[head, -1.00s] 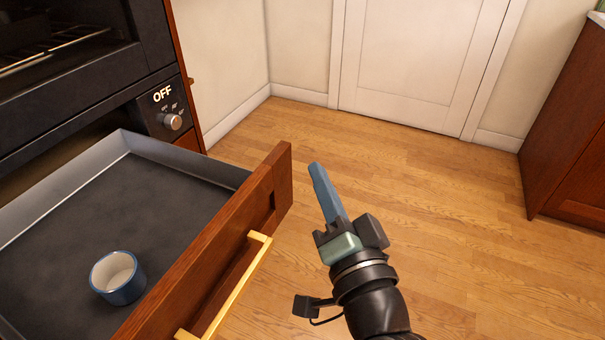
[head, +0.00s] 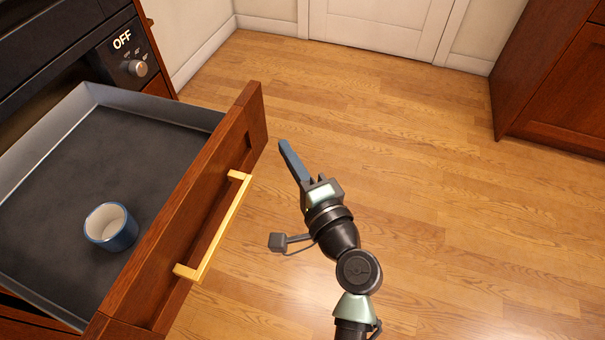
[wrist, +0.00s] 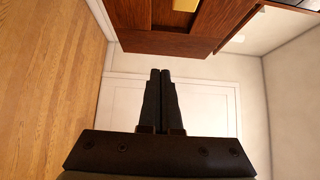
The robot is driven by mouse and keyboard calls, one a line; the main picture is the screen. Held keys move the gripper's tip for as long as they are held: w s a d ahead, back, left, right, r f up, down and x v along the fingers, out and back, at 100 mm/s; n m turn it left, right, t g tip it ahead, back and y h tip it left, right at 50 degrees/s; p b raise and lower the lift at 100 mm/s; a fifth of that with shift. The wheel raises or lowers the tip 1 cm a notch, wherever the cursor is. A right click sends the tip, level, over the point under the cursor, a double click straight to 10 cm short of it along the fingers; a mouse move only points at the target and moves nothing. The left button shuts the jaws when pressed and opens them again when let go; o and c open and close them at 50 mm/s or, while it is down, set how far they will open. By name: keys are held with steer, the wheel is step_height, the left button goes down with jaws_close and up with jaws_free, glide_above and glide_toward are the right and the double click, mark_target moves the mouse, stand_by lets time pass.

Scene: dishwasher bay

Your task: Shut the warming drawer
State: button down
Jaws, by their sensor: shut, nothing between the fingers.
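The warming drawer (head: 185,225) is pulled out, with a wooden front, a dark grey tray inside and a brass bar handle (head: 218,228). A blue cup with a white inside (head: 110,227) stands upright in the drawer. My gripper (head: 283,146) is shut and empty. It is to the right of the drawer front, on the handle side, apart from it in the head view. In the wrist view my gripper (wrist: 160,74) has its fingers together, with the wooden drawer front (wrist: 170,42) near their tips and part of the brass handle (wrist: 187,5) at the top edge.
The oven unit (head: 60,45) with an OFF label and a knob (head: 137,68) is above the drawer. A wooden cabinet (head: 555,85) stands at the right. A white door (head: 385,25) is at the back. The wooden floor (head: 430,180) between them is clear.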

mark_target(257, 133)
steer(key=shift+w+a, duration=0.3)
steer(key=shift+a, duration=0.35)
steer(key=shift+w+a, duration=0.35)
steer(key=shift+a, duration=0.35)
steer(key=shift+w+a, duration=0.3)
steer(key=shift+a, duration=0.35)
steer(key=shift+a, duration=0.1)
